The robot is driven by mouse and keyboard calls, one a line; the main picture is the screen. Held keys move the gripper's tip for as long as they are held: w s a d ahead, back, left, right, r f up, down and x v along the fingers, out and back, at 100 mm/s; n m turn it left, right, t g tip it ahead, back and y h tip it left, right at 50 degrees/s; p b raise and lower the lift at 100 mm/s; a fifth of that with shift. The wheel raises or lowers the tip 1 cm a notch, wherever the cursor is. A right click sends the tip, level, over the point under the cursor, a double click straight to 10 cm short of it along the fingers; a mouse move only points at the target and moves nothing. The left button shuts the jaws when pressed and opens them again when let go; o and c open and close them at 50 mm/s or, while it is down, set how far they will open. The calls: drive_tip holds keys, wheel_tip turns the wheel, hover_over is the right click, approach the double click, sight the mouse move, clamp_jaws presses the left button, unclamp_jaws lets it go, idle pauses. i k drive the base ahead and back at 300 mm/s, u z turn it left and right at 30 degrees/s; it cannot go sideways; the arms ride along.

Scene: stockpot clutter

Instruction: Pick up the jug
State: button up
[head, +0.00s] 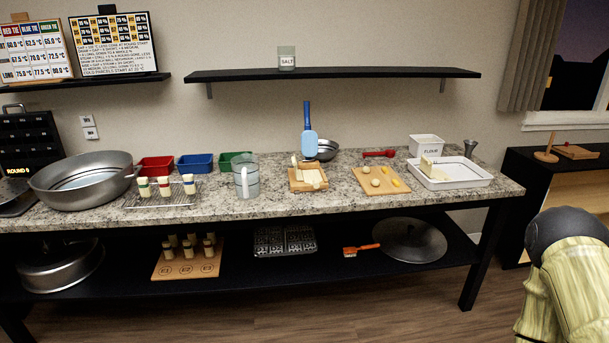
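A clear jug (246,178) stands upright on the granite counter, left of the middle in the head view. It looks transparent, with faint markings on its side. A wire rack (165,198) stands to its left and a small wooden board with pale pieces (305,184) to its right. A green tray stands close behind it. My arm shows at the lower right edge, far from the jug. My gripper is not in view.
The granite counter (340,203) has free room along its front edge. A large metal pan (62,184) is at the left. Red (156,165), blue (195,163) and green (232,157) trays stand behind. A white tray (466,176) is at the right. A black shelf (330,73) hangs above.

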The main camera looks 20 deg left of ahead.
sight(245, 166)
drive_tip(key=z, duration=0.2)
drive_tip(key=i, duration=0.65)
drive_tip(key=u, duration=0.5)
drive_tip(key=i, duration=0.7)
drive_tip(key=u, duration=0.6)
